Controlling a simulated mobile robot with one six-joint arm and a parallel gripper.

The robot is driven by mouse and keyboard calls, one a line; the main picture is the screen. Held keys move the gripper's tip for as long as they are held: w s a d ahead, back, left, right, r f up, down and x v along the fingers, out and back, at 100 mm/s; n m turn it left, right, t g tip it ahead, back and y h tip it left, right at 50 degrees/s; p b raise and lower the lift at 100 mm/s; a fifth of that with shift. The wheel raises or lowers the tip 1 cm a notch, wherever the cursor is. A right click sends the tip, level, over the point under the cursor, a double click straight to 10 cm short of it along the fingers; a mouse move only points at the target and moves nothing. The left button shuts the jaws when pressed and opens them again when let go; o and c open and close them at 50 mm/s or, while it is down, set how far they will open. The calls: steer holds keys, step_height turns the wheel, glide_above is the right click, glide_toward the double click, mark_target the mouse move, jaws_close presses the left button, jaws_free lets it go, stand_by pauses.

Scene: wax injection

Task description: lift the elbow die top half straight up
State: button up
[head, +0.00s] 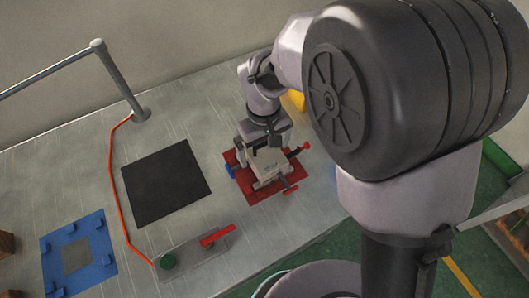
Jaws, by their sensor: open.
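The elbow die (268,164) is a light grey block on a red base plate (299,192), right of the middle of the bench in the head view. Red handles stick out at its right and lower right, and a blue piece shows at its left. My gripper (260,142) points down right above the die, at its upper part. The fingers are open, but they are small and partly merge with the die, so I cannot tell whether they touch it. The seam between the top and bottom halves is not clear.
A black square mat (165,183) lies left of the die. A blue fixture (78,254) sits at the lower left. A panel (193,254) with a red lever and green button lies near the front edge. A grey post (118,80) with an orange hose stands at the back left.

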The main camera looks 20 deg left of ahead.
steer(key=shift+r, duration=0.1)
steer(key=c, duration=2.2)
